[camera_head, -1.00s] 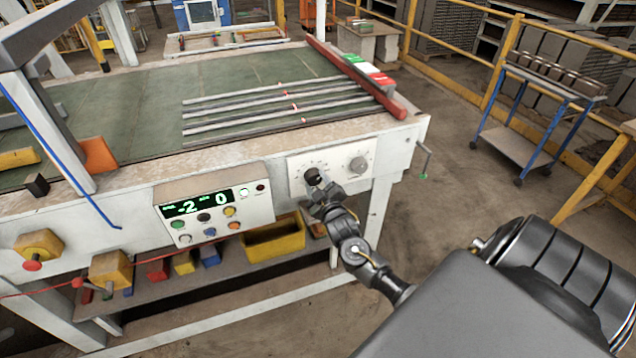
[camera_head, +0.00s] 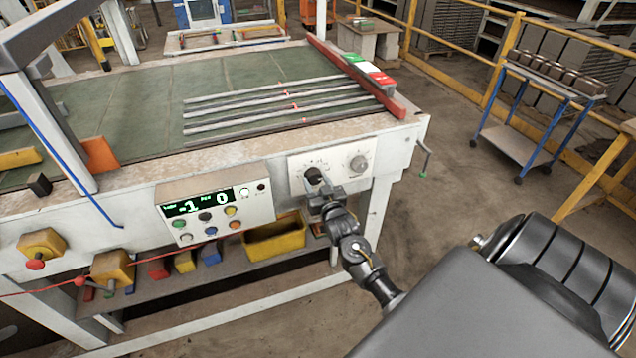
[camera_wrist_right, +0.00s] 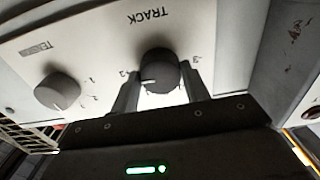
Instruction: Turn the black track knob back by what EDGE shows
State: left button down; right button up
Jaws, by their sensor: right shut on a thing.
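The black track knob (camera_head: 313,176) is on a white plate on the front of the conveyor frame. In the right wrist view the knob (camera_wrist_right: 158,72) sits under the upside-down word TRACK, with a white pointer mark at its lower left. My right gripper (camera_head: 322,186) is shut on the knob, one finger on each side in the wrist view (camera_wrist_right: 160,88). The display (camera_head: 200,202) on the button box reads what looks like -1 at left and 0 at right; its small labels are too small to read. My left gripper is not in view.
A grey tension knob (camera_head: 358,163) is beside the track knob, also in the right wrist view (camera_wrist_right: 57,91). The button box (camera_head: 250,211) has several coloured buttons. A small crank (camera_head: 424,160) hangs at the frame's right end. A yellow bin (camera_head: 275,238) is below.

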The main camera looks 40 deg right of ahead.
jog(key=shift+d+r, duration=0.1)
jog(key=shift+r, duration=0.05)
dwell(0.3)
jog(key=o, duration=1)
jog(key=shift+s+f, duration=0.2)
jog(key=b+v, duration=0.2)
jog(key=v, duration=0.8)
jog(key=shift+s+b, duration=0.15)
jog(key=shift+b, duration=0.15)
jog(key=shift+a, duration=0.3)
